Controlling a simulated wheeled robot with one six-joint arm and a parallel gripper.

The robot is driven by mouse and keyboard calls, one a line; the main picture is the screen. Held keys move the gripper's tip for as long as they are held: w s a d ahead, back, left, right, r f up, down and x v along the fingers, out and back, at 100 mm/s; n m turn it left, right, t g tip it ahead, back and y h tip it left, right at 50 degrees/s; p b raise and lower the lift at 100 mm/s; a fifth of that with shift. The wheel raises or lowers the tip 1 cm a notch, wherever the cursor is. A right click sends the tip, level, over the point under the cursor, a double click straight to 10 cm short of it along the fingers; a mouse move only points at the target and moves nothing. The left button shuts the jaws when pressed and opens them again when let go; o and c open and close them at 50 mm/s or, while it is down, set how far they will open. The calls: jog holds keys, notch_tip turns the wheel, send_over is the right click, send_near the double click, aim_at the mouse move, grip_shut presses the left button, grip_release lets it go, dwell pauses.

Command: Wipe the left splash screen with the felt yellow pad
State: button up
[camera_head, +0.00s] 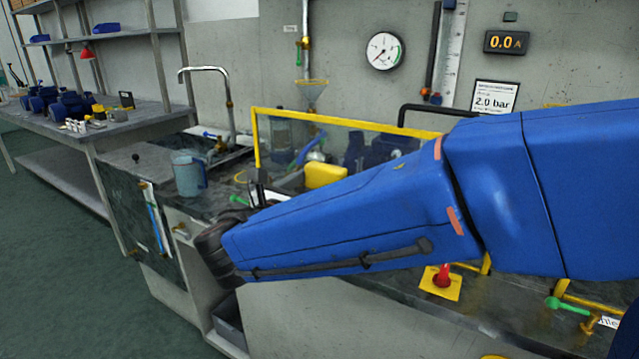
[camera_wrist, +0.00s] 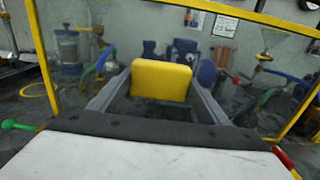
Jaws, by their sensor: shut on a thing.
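The left splash screen is a clear panel in a yellow frame; in the head view its frame (camera_head: 257,140) stands on the bench behind my blue arm. In the wrist view the screen (camera_wrist: 225,45) fills the upper part, with its yellow top bar (camera_wrist: 270,18) and side posts. The yellow pad (camera_head: 325,175) is upright in front of the screen, and in the wrist view the pad (camera_wrist: 161,81) sits between my gripper's (camera_wrist: 160,100) two grey fingers. My gripper is shut on the pad. I cannot tell whether the pad touches the screen.
A translucent jug (camera_head: 188,173) stands on the bench at left, near the sink tap (camera_head: 228,100). A green-handled valve (camera_wrist: 20,125) is at lower left in the wrist view. A red knob on a yellow plate (camera_head: 441,283) is below my arm. Pumps and hoses show behind the screen.

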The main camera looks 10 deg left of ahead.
jog(key=shift+w+d, duration=0.2)
jog(key=shift+w, duration=0.4)
dwell(0.3)
jog(key=shift+s+d, duration=0.35)
jog(key=shift+d, duration=0.55)
jog(key=shift+s+d, duration=0.35)
jog(key=shift+d, duration=0.5)
jog(key=d, duration=0.1)
jog(key=s+d, duration=0.1)
jog(key=d, duration=0.1)
jog(key=shift+s+d, duration=0.1)
jog(key=shift+d, duration=0.15)
